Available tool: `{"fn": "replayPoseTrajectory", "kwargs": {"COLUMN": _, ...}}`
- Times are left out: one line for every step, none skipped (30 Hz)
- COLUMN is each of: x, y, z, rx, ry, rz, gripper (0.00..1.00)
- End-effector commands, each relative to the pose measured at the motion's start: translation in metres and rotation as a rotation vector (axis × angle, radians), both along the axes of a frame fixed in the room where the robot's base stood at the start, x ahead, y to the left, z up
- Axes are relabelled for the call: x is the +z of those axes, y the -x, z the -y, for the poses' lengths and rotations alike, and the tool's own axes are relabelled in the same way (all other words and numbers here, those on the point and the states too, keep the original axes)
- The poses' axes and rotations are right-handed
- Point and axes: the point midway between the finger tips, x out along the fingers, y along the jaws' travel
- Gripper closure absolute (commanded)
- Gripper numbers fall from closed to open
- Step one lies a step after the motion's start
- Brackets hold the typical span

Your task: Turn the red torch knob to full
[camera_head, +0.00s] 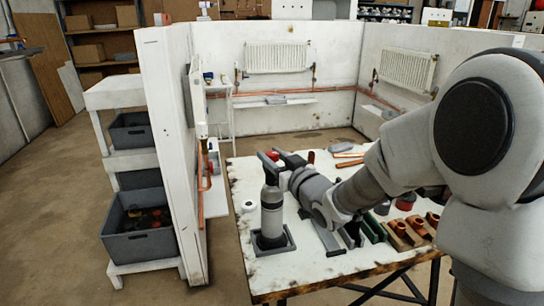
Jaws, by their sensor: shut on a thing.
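A torch with a grey bottle (271,216) stands upright in a square grey holder (262,246) near the front left of the workbench. A small red part, the torch knob (273,155), shows at its top. My gripper (276,160) reaches in from the right at the torch's top, one dark finger on each side of the red knob, shut on it. The knob is small and partly hidden by the fingers, so its turned position cannot be read.
The white workbench (262,281) carries a white roll (249,205) left of the torch and copper fittings in a wooden block (410,230) at the right. A white partition (165,130) stands left of the bench. Radiators (277,57) hang on the back walls.

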Motion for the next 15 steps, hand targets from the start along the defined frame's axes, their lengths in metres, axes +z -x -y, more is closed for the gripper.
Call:
{"fn": "replayPoseTrajectory", "kwargs": {"x": 0.0001, "y": 0.0000, "z": 0.0000, "rx": 0.000, "ry": 0.000, "rz": 0.000, "gripper": 0.96}}
{"fn": "replayPoseTrajectory", "kwargs": {"x": 0.0001, "y": 0.0000, "z": 0.0000, "rx": 0.000, "ry": 0.000, "rz": 0.000, "gripper": 1.00}}
{"fn": "replayPoseTrajectory", "kwargs": {"x": 0.0001, "y": 0.0000, "z": 0.0000, "rx": 0.000, "ry": 0.000, "rz": 0.000, "gripper": 1.00}}
{"fn": "replayPoseTrajectory", "kwargs": {"x": 0.0001, "y": 0.0000, "z": 0.0000, "rx": 0.000, "ry": 0.000, "rz": 0.000, "gripper": 1.00}}
{"fn": "replayPoseTrajectory", "kwargs": {"x": 0.0001, "y": 0.0000, "z": 0.0000, "rx": 0.000, "ry": 0.000, "rz": 0.000, "gripper": 1.00}}
{"fn": "replayPoseTrajectory", "kwargs": {"x": 0.0002, "y": 0.0000, "z": 0.0000, "rx": 0.000, "ry": 0.000, "rz": 0.000, "gripper": 1.00}}
{"fn": "replayPoseTrajectory", "kwargs": {"x": 0.0002, "y": -0.0001, "z": 0.0001, "rx": 0.001, "ry": 0.000, "rz": 0.000, "gripper": 1.00}}
{"fn": "replayPoseTrajectory", "kwargs": {"x": 0.0003, "y": -0.0001, "z": 0.0000, "rx": 0.003, "ry": 0.000, "rz": 0.000, "gripper": 1.00}}
{"fn": "replayPoseTrajectory", "kwargs": {"x": 0.0005, "y": -0.0002, "z": 0.0003, "rx": 0.006, "ry": 0.000, "rz": 0.000, "gripper": 1.00}}
{"fn": "replayPoseTrajectory", "kwargs": {"x": 0.0006, "y": -0.0003, "z": 0.0004, "rx": 0.009, "ry": 0.001, "rz": 0.001, "gripper": 1.00}}
{"fn": "replayPoseTrajectory", "kwargs": {"x": 0.0008, "y": -0.0004, "z": 0.0007, "rx": 0.012, "ry": 0.000, "rz": 0.000, "gripper": 1.00}}
{"fn": "replayPoseTrajectory", "kwargs": {"x": 0.0010, "y": -0.0004, "z": 0.0009, "rx": 0.020, "ry": 0.000, "rz": 0.000, "gripper": 1.00}}
{"fn": "replayPoseTrajectory", "kwargs": {"x": 0.0010, "y": -0.0005, "z": 0.0010, "rx": 0.027, "ry": 0.000, "rz": 0.000, "gripper": 1.00}}
{"fn": "replayPoseTrajectory", "kwargs": {"x": 0.0010, "y": -0.0006, "z": 0.0012, "rx": 0.035, "ry": 0.000, "rz": -0.001, "gripper": 1.00}}
{"fn": "replayPoseTrajectory", "kwargs": {"x": 0.0010, "y": -0.0007, "z": 0.0011, "rx": 0.049, "ry": 0.001, "rz": -0.001, "gripper": 1.00}}
